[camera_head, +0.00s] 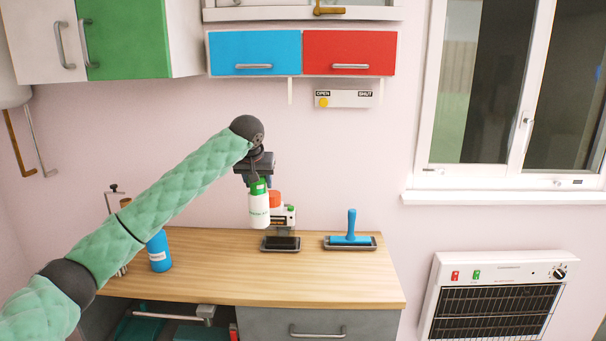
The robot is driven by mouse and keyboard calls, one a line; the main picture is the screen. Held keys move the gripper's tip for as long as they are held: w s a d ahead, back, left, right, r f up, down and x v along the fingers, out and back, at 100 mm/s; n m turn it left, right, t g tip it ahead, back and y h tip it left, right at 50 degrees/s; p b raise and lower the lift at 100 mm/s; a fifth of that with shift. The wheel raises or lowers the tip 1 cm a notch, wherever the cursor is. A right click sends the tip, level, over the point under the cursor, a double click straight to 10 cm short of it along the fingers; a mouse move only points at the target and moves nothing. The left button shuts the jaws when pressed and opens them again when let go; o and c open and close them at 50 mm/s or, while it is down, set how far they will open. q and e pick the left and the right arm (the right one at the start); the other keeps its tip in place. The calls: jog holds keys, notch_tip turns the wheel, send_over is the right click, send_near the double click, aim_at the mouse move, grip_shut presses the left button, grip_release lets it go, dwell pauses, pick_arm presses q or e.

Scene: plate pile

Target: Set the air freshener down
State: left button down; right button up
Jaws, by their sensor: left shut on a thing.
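The air freshener appears to be the white bottle with a green top (259,208); its label is too small to read. My left gripper (259,180) points down and is shut on its green top. The bottle hangs upright, its base seemingly above the wooden counter (190,289). It partly covers a white device with an orange top (283,214) behind it. My right gripper is not in view.
A blue bottle (158,252) stands on the counter beside my left arm. A dark tray (281,244) and a tray with a blue-handled tool (351,239) lie toward the back. The counter's front middle and right are clear. A heater (497,300) is at right.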

pick_arm(q)
jog(key=s, duration=0.1)
jog(key=s+r, duration=0.1)
jog(key=s, duration=0.3)
jog(key=shift+s+d+r, duration=0.15)
jog(key=shift+r, duration=0.2)
jog(key=s+a+f, duration=0.3)
jog(key=s+f, duration=1.1)
jog(key=f, duration=0.3)
jog(key=s+a+f, duration=0.4)
jog(key=s+f, duration=1)
jog(key=f, duration=0.3)
jog(key=shift+s+f+n, duration=0.25)
jog(key=shift+f+n, duration=0.05)
jog(key=shift+w+a+r, duration=0.1)
jog(key=shift+a, duration=0.05)
